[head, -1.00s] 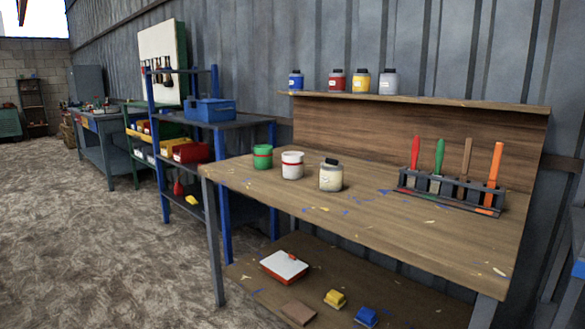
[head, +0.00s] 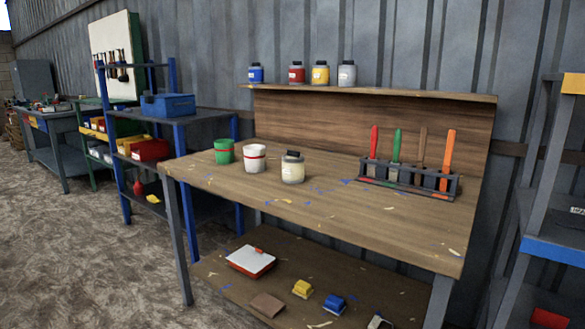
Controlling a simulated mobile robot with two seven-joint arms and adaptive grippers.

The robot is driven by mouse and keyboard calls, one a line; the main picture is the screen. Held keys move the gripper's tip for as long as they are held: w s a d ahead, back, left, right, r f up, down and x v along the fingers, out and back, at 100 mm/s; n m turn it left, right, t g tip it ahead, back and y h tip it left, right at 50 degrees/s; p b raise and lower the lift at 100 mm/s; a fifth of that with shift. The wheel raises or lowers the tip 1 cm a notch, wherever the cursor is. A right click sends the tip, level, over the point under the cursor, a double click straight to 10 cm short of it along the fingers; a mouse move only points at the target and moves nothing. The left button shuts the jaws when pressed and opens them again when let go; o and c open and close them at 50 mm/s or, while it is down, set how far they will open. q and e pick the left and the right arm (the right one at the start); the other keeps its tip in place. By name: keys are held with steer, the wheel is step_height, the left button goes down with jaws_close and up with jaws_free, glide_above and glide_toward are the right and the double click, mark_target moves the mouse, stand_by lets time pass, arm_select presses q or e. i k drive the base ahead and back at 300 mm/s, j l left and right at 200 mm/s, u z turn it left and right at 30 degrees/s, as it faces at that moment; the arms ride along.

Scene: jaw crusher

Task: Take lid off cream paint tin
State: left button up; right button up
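A cream paint tin (head: 293,169) stands upright on the wooden workbench (head: 330,217), right of a white tin (head: 254,160) with a red band and a green tin (head: 224,152). A dark lid (head: 292,155) is on top of the cream tin. Neither of my grippers shows in the head view.
A rack (head: 408,180) with several coloured-handled tools stands at the bench's back right. Several jars, one of them yellow (head: 320,74), stand on the shelf above. A lower shelf holds a red-and-white tray (head: 250,261). Blue-framed shelving (head: 170,130) stands left. The bench's front middle is clear.

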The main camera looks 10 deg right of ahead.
mark_target(291, 155)
steer(key=i+j+z, duration=0.3)
steer(key=i+j, duration=0.5)
steer(key=i+j+z, duration=0.15)
steer(key=j, duration=0.2)
steer(key=i+j+z, duration=0.1)
steer(key=j, duration=0.3)
steer(key=i+j+z, duration=0.15)
steer(key=j, duration=0.2)
steer(key=i, duration=0.05)
